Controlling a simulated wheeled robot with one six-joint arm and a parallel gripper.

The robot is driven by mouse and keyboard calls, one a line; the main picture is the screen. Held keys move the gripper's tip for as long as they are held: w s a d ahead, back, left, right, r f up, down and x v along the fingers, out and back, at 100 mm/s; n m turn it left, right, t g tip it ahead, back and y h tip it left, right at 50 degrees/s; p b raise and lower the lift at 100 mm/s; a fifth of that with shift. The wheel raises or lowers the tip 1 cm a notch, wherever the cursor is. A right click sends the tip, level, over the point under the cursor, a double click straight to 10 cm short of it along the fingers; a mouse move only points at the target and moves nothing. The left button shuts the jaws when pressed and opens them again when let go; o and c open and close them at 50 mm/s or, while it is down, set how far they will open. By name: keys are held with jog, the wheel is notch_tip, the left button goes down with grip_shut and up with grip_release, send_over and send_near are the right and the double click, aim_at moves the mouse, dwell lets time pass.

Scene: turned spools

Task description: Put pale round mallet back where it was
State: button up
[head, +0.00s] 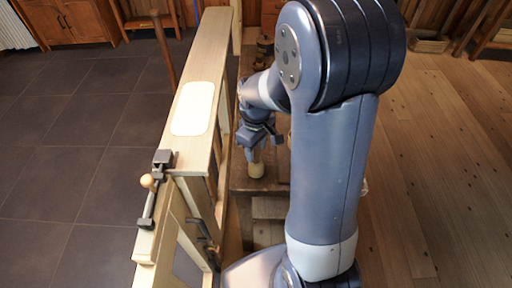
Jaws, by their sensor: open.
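A pale round mallet (256,169) appears to stand head down on a brown wooden surface just right of the light wooden beam. Its upper part runs up to my gripper (256,148). My gripper is open, pointing down, with its fingers at the top of the mallet. They look to be around or beside the handle; I cannot tell whether they touch it. My arm hides much of the area to the right.
A light wooden beam (208,55) runs along the left of my gripper, with a pale rounded patch (194,108) on top. A dark metal clamp (150,205) with a pale knob sits at its near end. Small dark items (264,48) lie behind my gripper. Tiled floor is clear at left.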

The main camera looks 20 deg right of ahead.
notch_tip(320, 180, up, 12)
jog(key=shift+p, duration=0.3)
